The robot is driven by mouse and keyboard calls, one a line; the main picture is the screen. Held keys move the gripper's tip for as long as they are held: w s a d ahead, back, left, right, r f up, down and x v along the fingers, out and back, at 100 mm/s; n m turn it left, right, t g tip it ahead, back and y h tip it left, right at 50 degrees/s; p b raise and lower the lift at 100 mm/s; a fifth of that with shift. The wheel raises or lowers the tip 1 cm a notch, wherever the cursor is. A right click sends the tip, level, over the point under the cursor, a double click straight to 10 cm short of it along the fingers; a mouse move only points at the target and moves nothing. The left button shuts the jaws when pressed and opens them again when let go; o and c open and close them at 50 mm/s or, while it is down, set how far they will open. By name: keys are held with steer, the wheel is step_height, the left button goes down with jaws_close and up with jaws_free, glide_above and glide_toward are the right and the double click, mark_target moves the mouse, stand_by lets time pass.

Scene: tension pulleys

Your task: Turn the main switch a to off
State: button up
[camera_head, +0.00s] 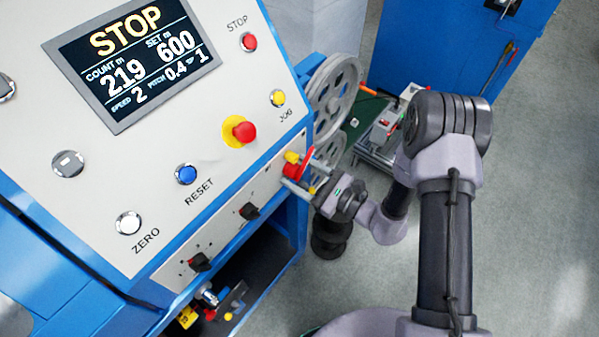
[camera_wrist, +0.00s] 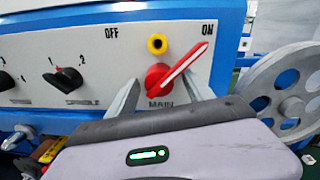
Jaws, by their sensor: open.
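The main switch a (camera_wrist: 160,77) is a red rotary knob with a long red lever, on the white panel above the label MAIN. Its lever points up and right toward ON; OFF is printed at upper left. The switch (camera_head: 292,170) also shows at the panel's right edge in the head view. My gripper (camera_wrist: 163,82) is open, with one finger on each side of the red knob. I cannot tell whether either finger touches it. In the head view my gripper (camera_head: 302,176) reaches the switch from the right.
A yellow part (camera_wrist: 157,44) sits just above the switch. Black selector knobs (camera_wrist: 66,80) lie to its left. A grey pulley wheel (camera_wrist: 284,92) stands close on the right. The display (camera_head: 132,52) reads STOP. A red button on yellow (camera_head: 240,131) is above. Grey floor is clear at right.

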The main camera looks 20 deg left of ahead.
jaws_close()
